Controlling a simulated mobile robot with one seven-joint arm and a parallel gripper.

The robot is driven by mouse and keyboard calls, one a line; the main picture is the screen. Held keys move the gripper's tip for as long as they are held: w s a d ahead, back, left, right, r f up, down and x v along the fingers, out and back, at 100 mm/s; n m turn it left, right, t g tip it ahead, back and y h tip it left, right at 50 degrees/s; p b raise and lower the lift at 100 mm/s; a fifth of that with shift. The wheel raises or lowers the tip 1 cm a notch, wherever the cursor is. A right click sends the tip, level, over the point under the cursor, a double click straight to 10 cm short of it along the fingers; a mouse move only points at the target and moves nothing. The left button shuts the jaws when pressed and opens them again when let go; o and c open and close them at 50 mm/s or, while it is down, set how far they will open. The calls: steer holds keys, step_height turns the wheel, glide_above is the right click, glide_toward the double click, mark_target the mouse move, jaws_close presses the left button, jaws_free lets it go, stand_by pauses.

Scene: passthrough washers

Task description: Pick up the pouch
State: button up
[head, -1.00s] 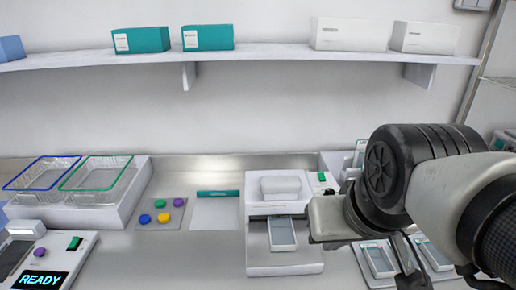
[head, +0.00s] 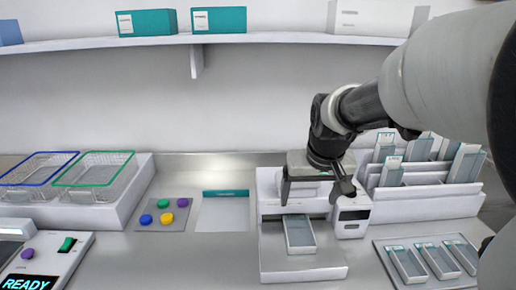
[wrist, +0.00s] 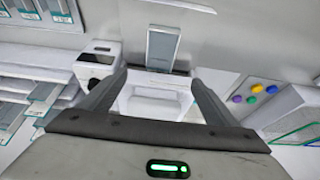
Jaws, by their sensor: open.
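A flat grey pouch (head: 299,233) with a pale, teal-edged border lies on the front plate of a white machine (head: 268,215). The pouch also shows in the wrist view (wrist: 163,48), top centre, beyond my fingertips. My gripper (head: 311,201) is over the machine, pointing down, with its fingers spread and nothing between them. In the wrist view the open fingers (wrist: 160,76) frame the machine's white body, and the pouch is apart from them. My gripper hides part of the machine's top in the head view.
Similar pouches lie on a tray (head: 383,250) at the front right and stand in a white rack (head: 428,203) behind it. At left are coloured discs (head: 164,211), two wire baskets (head: 95,192) and a READY display (head: 30,282). A shelf (head: 250,39) with boxes runs above.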

steer(key=b, duration=0.1)
glide_toward(298, 227)
steer(key=shift+x, duration=1)
steer(key=shift+b+x, duration=0.3)
steer(key=shift+x, duration=2.85)
steer(key=shift+w, duration=0.2)
steer(key=shift+f, duration=0.2)
